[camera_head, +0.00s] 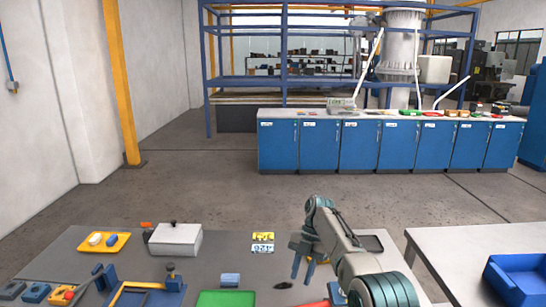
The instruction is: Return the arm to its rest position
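My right arm (350,255) comes in from the bottom right and reaches over the grey workbench (220,262). Its gripper (303,268) hangs down over the bench, right of the yellow and white number plates (263,243). The two fingers are apart, and I see nothing between them. My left arm and gripper do not show.
The bench holds a yellow tray (104,243), a grey box (175,239), a blue fixture (147,290), a green tray (226,298) and a small blue block (230,280). A second table (470,246) with a blue bin (517,279) stands right. Blue cabinets (380,145) stand far back.

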